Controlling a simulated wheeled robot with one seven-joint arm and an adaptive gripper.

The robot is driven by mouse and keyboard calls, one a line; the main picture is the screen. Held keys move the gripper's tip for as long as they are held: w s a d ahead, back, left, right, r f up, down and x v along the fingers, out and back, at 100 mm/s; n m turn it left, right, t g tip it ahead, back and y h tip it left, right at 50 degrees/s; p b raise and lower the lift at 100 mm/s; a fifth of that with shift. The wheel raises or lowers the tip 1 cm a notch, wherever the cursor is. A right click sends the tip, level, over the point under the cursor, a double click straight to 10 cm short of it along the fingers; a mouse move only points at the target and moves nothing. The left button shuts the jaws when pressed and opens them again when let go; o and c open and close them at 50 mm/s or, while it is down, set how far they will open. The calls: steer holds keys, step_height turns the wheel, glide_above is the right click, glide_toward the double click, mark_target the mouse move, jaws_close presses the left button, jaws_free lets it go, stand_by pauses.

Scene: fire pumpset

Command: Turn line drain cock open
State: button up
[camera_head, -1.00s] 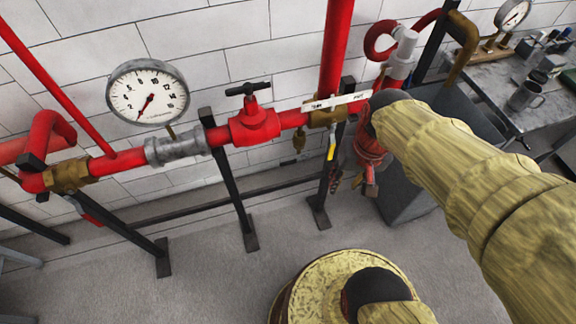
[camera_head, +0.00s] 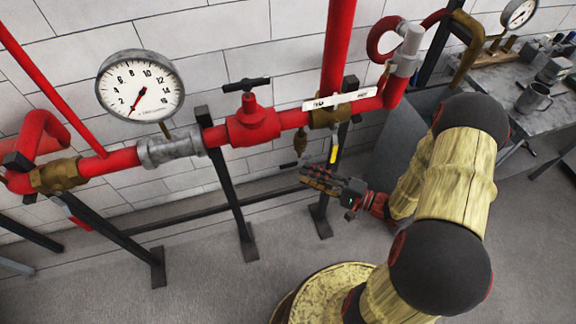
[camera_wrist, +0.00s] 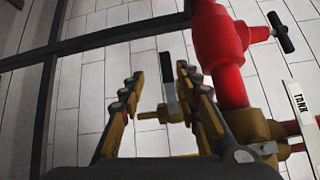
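The red pipe carries a brass valve (camera_head: 326,117) with a white lever. A small brass drain fitting (camera_head: 300,143) hangs below the pipe, and a yellow-and-grey handle (camera_head: 334,150) hangs to its right. In the wrist view, the brass drain cock (camera_wrist: 158,116) juts left from the brass valve body (camera_wrist: 255,130), with a grey lever (camera_wrist: 169,78). My gripper (camera_head: 308,175) is below the pipe, apart from it. In the wrist view my gripper (camera_wrist: 160,85) is open and empty; the lever appears in the gap between its fingers. Contact cannot be told.
A red valve with a black T-handle (camera_head: 252,120) and a pressure gauge (camera_head: 140,86) are to the left. Black support posts (camera_head: 228,180) stand under the pipe. A bench (camera_head: 505,85) with a mug is at the right. The white tiled wall is close behind.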

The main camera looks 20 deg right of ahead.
mark_target(290, 166)
steer(key=shift+n+t, duration=0.3)
steer(key=shift+n, duration=0.5)
steer(key=shift+r+b+x, duration=0.2)
steer(key=shift+b+x, duration=0.2)
steer(key=shift+x, duration=1.6)
steer(key=shift+r+b+x, duration=0.2)
steer(key=shift+b+x, duration=0.15)
steer(key=shift+x, duration=1.6)
steer(key=shift+c, duration=1.1)
jaws_close()
